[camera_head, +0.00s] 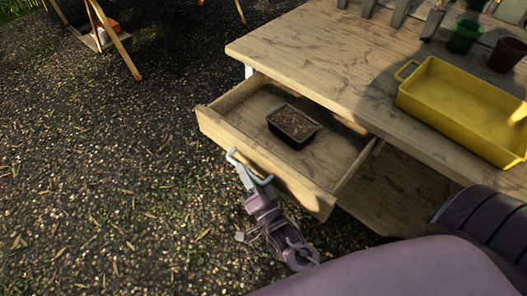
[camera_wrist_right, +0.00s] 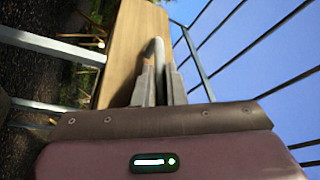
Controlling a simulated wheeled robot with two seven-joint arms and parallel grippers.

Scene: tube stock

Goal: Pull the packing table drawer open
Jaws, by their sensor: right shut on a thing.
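The packing table (camera_head: 320,50) is wooden, and its drawer (camera_head: 265,168) stands pulled out from the front. A dark tray of soil (camera_head: 293,126) sits inside the drawer. A pale blue-grey bar handle (camera_head: 262,178) is on the drawer front. My right gripper (camera_head: 244,172) is shut on the handle, with its arm coming up from below. My left gripper is not in view.
A yellow tray (camera_head: 425,106) lies on the tabletop at the right. A green pot (camera_head: 464,37) and a brown pot (camera_head: 506,55) stand behind it. Gravel ground (camera_head: 90,190) left of the drawer is clear. A wooden-legged stand (camera_head: 118,45) is at the upper left.

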